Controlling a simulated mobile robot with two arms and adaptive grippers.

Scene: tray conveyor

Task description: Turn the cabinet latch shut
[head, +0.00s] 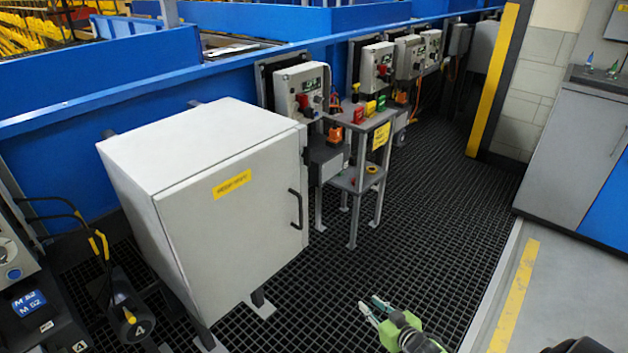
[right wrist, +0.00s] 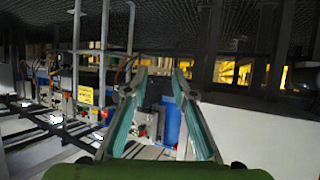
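The light grey cabinet (head: 215,225) stands at left centre in the head view, its door flush with the body. A yellow label (head: 232,184) is on the door. A dark upright handle, the latch (head: 299,208), sits near the door's right edge. My right gripper (head: 368,305), green with pale fingers, is low in the head view, right of the cabinet and well apart from the latch. In the right wrist view its two fingers (right wrist: 160,75) are spread with nothing between them. The latch cannot be made out there. My left gripper is not in view.
A grey stand (head: 364,130) with coloured blocks is right of the cabinet, beside control boxes (head: 300,92) along the blue conveyor wall (head: 110,95). Dark grating (head: 425,215) is clear around my right gripper. A grey counter (head: 575,150) stands at far right.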

